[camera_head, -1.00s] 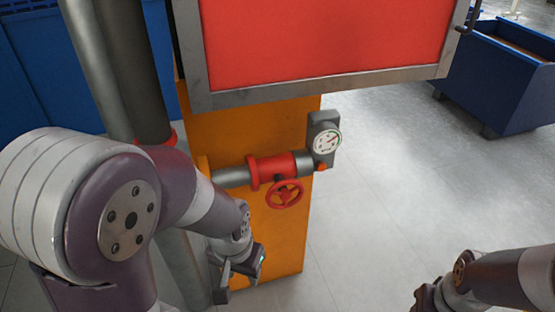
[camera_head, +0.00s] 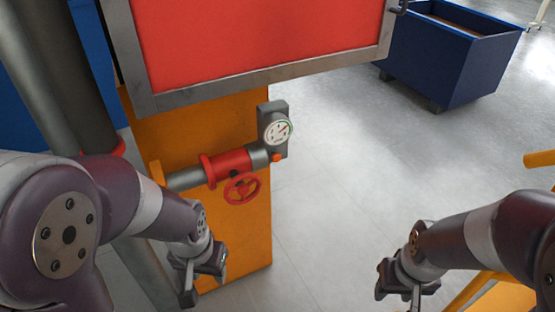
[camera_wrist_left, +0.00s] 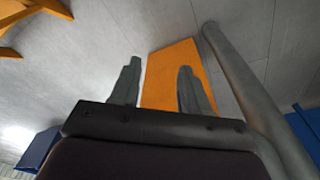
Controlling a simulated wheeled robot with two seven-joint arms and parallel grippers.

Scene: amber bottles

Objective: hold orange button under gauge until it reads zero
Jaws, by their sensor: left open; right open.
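The round white gauge (camera_head: 278,128) sits on a grey block on the orange column, at the end of a short pipe. The small orange button (camera_head: 277,157) is just below the gauge dial. My left gripper (camera_head: 205,283) is open and empty, below and left of the button, clear of it. In the left wrist view its two fingers (camera_wrist_left: 158,85) are apart, with an orange surface (camera_wrist_left: 172,72) behind them. My right gripper (camera_head: 402,292) is open at the lower right, well away from the gauge. The dial's reading is too small to tell.
A red valve wheel (camera_head: 242,188) sticks out left of and below the button, on the red-banded pipe (camera_head: 187,179). A red panel (camera_head: 255,40) overhangs above. Grey pipes stand at the left. A blue bin (camera_head: 450,55) stands at the back right. Floor right of the column is clear.

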